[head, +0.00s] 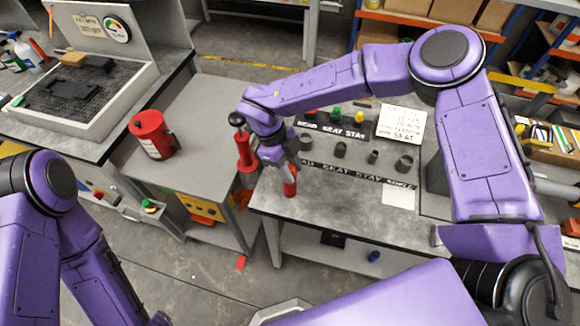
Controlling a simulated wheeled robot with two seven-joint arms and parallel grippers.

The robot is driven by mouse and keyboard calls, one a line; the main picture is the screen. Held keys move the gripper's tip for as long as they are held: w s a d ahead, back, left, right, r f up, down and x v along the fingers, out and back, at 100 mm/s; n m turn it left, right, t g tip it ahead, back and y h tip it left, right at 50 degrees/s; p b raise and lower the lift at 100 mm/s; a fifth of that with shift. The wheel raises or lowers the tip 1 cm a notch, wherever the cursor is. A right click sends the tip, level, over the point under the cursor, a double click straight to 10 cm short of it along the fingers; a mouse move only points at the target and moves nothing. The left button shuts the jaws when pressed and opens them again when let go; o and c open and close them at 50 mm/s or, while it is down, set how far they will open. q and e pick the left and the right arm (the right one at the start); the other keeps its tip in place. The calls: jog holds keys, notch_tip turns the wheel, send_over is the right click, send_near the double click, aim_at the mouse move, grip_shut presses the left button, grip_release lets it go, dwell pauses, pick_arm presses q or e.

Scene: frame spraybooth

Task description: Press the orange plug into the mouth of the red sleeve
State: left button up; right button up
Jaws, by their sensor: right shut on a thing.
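The red sleeve (290,184) looks like a slim red cylinder, upright at the left front corner of the grey bench. My right gripper (282,164) points down at its top, its fingers shut and small in the head view. The orange plug cannot be made out; the fingers hide what they hold, and I cannot tell how far it sits in the sleeve mouth. My left arm shows at the lower left, but its gripper is out of view.
Several dark sockets (340,149) stand on the bench (340,190) behind a lettered strip. A red pump-like object (243,150) with a black knob stands close left of my right gripper. A red can (152,134) stands on the left cart.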

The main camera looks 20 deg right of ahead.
jog(key=shift+f+b, duration=0.45)
jog(key=shift+f, duration=0.25)
jog(key=shift+r, duration=0.15)
jog(key=shift+r+p, duration=0.5)
jog(key=shift+r, duration=0.05)
jog(key=shift+a, duration=0.1)
